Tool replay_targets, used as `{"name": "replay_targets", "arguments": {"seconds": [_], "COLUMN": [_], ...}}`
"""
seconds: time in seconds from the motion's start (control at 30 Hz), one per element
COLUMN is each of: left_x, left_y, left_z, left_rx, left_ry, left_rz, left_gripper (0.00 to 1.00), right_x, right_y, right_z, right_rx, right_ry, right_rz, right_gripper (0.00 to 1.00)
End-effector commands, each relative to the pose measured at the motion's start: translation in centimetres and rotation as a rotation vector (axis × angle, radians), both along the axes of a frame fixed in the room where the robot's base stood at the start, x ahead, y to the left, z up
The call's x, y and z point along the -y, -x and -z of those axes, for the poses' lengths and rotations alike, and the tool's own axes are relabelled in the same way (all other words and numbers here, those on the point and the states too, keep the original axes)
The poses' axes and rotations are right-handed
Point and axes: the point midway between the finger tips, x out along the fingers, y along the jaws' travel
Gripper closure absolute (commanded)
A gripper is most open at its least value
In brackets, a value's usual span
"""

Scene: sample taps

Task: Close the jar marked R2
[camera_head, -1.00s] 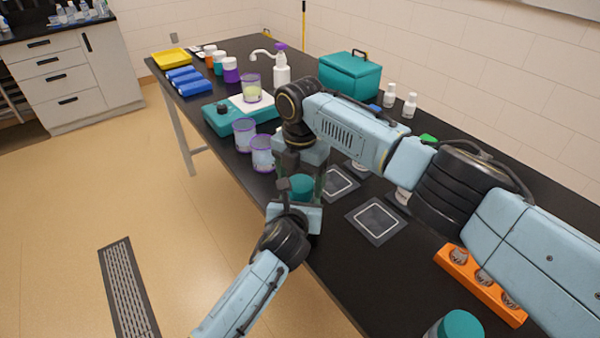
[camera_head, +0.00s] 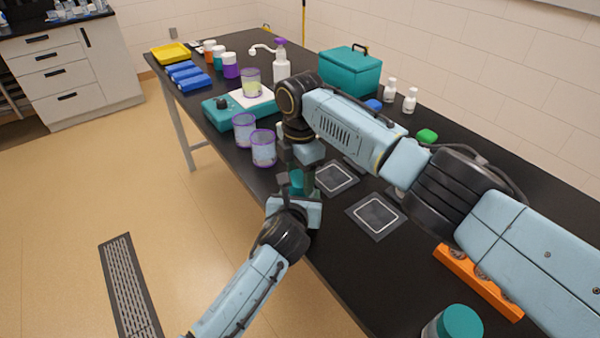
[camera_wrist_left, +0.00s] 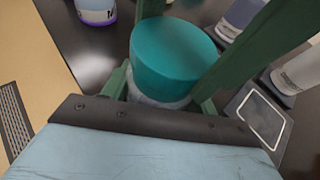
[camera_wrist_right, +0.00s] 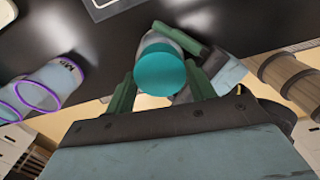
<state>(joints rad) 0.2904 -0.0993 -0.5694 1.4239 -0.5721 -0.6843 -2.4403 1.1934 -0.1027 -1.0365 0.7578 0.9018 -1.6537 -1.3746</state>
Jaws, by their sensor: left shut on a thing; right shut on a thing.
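A clear jar (camera_wrist_left: 158,101) with a teal lid (camera_wrist_left: 172,58) is held between my two grippers at the table's front edge. The lid also shows in the head view (camera_head: 297,181) and in the right wrist view (camera_wrist_right: 160,70). My left gripper (camera_head: 294,197) is shut on the jar body below the lid. My right gripper (camera_head: 301,168) reaches down from above, its green fingers shut on the lid's sides. The lid is over the jar's mouth; I cannot tell if it is fully seated. No R2 mark is readable; my fingers hide much of the jar.
Purple-rimmed jars (camera_head: 263,149) stand close by on the left. Another teal-lidded jar (camera_head: 461,323) is at the front right, near an orange rack (camera_head: 480,285). A teal box (camera_head: 350,70) stands at the back.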

Motion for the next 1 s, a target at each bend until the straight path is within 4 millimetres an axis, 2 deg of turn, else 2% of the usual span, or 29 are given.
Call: {"name": "replay_targets", "arguments": {"seconds": [0.1, 0.37, 0.4, 0.57, 1.0], "left_x": [0.14, 0.16, 0.17, 0.14, -0.17], "left_y": [0.06, 0.06, 0.08, 0.06, -0.11], "left_z": [-0.05, -0.04, -0.04, -0.05, -0.03], "left_rx": [0.001, 0.001, 0.001, 0.001, 0.000], "left_ry": [0.001, 0.001, 0.001, 0.001, -0.001], "left_rz": [0.003, 0.003, 0.003, 0.003, -0.003], "left_gripper": [1.00, 1.00, 1.00, 1.00, 1.00], "right_x": [-0.06, -0.04, -0.05, -0.04, -0.04], "right_y": [-0.04, -0.06, -0.06, -0.05, 0.15], "right_z": [-0.02, -0.05, -0.05, -0.05, 0.06], "right_rx": [0.003, 0.003, 0.003, 0.003, -0.006], "right_ry": [-0.001, -0.001, -0.001, -0.001, 0.001], "right_rz": [0.072, 0.080, 0.080, 0.079, 0.077], "right_gripper": [0.73, 0.73, 0.44, 0.24, 0.24]}}
